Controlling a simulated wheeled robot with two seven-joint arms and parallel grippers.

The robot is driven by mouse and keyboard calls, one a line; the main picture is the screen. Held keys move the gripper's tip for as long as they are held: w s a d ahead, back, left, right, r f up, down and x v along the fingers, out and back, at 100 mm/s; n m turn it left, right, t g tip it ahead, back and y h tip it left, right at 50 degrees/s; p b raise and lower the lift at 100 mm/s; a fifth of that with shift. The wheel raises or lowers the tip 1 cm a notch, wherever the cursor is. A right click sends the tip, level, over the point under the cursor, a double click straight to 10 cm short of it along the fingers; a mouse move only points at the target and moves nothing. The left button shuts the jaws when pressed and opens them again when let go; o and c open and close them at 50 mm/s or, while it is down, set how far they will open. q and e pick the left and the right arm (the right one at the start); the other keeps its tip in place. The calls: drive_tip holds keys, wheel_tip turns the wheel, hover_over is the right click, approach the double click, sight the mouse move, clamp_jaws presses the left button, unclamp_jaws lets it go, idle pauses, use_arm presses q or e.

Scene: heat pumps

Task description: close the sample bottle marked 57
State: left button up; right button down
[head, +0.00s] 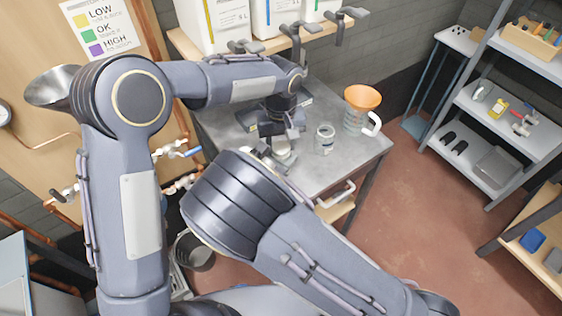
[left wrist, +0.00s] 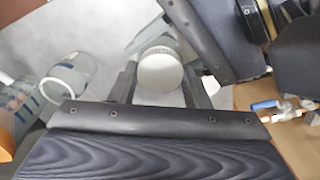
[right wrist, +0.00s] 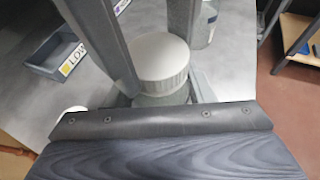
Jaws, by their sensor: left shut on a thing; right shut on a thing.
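A glass sample bottle (right wrist: 160,99) with a ribbed white lid (right wrist: 162,62) stands on the grey table. The lid sits on the bottle's mouth; I cannot tell how tight it is. My left gripper (head: 284,132) comes down from above, its fingers on either side of the lid (left wrist: 160,75). My right gripper (right wrist: 160,95) is shut around the glass just below the lid. In the head view my right arm partly hides the bottle (head: 283,152). A second glass jar (head: 325,138) stands to the right; it also shows in the left wrist view (left wrist: 72,76). No number 57 is readable.
A glass jug with an orange funnel (head: 362,97) stands near the table's right corner. A blue tray labelled LOW (right wrist: 58,52) lies behind the bottle. White containers with taps (head: 275,18) stand on a shelf above. The table's front right (head: 345,165) is clear.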

use_arm(q)
drive_tip(key=m, duration=0.2)
drive_tip(key=shift+m, duration=0.4)
drive_tip(key=m, duration=1.1)
drive_tip(key=shift+m, duration=0.4)
drive_tip(key=o, duration=1.2)
drive_tip(key=shift+r, duration=0.1)
wheel_tip(320, 180, up, 12)
drive_tip(key=shift+f, duration=0.1)
use_arm(e)
drive_tip(key=c, duration=0.6)
unclamp_jaws()
